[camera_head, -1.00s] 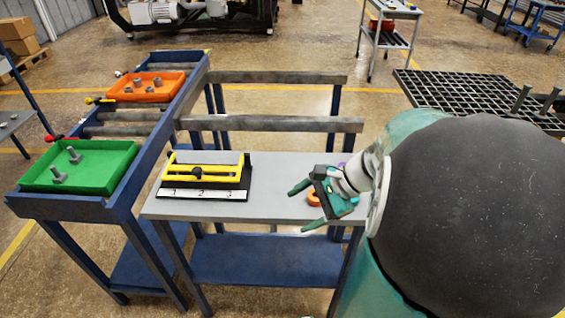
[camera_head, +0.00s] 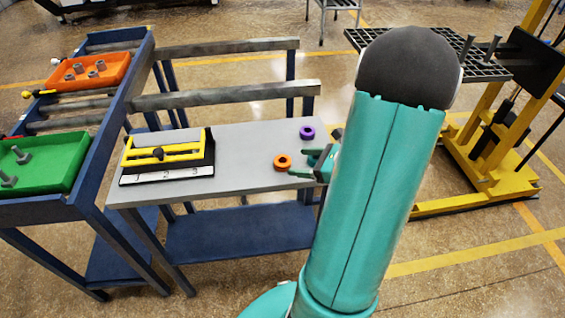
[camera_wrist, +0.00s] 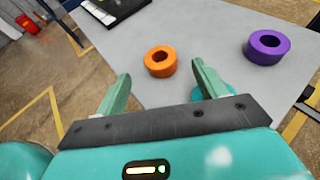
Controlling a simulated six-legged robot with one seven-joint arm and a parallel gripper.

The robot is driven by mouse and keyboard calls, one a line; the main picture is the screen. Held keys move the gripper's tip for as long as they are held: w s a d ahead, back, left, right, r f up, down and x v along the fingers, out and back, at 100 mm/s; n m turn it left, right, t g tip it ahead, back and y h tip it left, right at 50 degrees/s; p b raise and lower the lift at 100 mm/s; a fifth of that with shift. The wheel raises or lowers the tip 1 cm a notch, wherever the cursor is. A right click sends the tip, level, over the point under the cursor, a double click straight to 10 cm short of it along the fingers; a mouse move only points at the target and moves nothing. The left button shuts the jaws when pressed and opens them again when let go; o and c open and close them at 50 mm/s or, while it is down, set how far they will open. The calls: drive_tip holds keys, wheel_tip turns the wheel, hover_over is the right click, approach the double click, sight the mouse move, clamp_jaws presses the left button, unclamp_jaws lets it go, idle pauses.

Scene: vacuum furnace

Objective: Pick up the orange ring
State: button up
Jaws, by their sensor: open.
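The orange ring (camera_head: 282,162) lies flat on the grey tabletop near its right end. It also shows in the wrist view (camera_wrist: 160,61), ahead of my open fingers and roughly between their lines. My gripper (camera_head: 296,163) is open and empty, just right of the ring in the head view. In the wrist view my gripper (camera_wrist: 160,78) has its two green fingers spread wide, with a gap between them and the ring. My arm hides part of the gripper in the head view.
A purple ring (camera_head: 307,132) stands on the table (camera_head: 240,150) behind the orange one. A yellow and black fixture (camera_head: 165,155) numbered on its front sits at the table's left. Green (camera_head: 45,165) and orange (camera_head: 95,70) trays with metal parts stand further left.

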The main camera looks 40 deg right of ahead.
sight(279, 160)
drive_tip(key=x, duration=0.6)
drive_tip(key=shift+c, duration=0.2)
drive_tip(key=c, duration=1.2)
drive_tip(key=shift+r, duration=0.1)
